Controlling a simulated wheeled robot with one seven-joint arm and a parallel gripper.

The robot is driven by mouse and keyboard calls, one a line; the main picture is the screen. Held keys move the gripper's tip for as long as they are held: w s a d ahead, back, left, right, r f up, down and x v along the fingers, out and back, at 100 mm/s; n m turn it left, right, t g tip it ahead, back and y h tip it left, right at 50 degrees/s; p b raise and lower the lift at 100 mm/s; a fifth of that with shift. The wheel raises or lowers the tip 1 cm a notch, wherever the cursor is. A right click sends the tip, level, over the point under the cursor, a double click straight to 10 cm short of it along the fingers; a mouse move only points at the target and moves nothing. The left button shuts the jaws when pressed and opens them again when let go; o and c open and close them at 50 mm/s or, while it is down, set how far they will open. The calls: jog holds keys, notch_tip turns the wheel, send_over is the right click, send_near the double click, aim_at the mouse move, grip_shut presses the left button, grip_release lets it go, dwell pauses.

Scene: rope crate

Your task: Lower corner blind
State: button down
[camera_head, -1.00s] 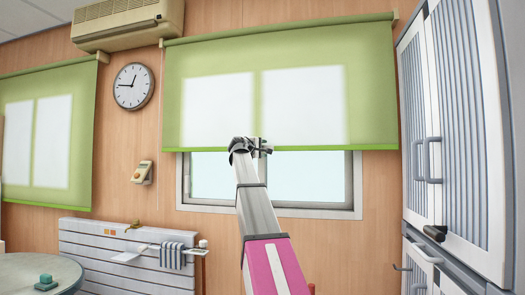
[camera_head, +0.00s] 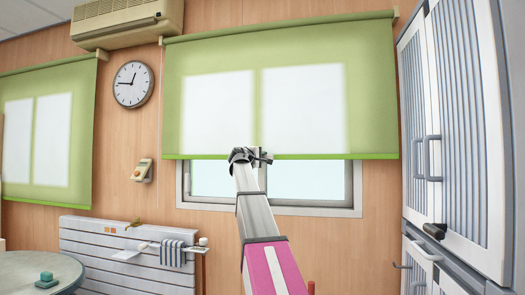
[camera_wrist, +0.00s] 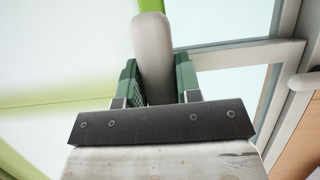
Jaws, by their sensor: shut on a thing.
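The green corner blind (camera_head: 280,90) hangs partly down over the window (camera_head: 312,180), and a strip of glass shows below its bottom edge. My gripper (camera_head: 252,154) is at the blind's bottom edge, near its middle. In the wrist view my gripper (camera_wrist: 157,80) has its two green fingers on either side of a pale rounded handle (camera_wrist: 152,50), shut on it. The blind (camera_wrist: 50,70) fills the left of the wrist view. The handle is hidden behind my gripper in the head view.
A second green blind (camera_head: 48,130) hangs at the left. A tall cabinet (camera_head: 460,130) stands close at the right. A radiator (camera_head: 100,260) with a rail and striped cloth (camera_head: 172,253) is low on the wall, beside a round table (camera_head: 25,268).

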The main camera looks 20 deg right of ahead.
notch_tip(320, 180, down, 33)
jog(key=shift+f, duration=0.2)
jog(key=shift+s, duration=0.1)
jog(key=c, duration=0.8)
grip_release()
jog(key=shift+f, duration=0.1)
jog(key=v, duration=1)
jog(key=shift+s+a, duration=0.2)
jog(key=shift+a, duration=0.15)
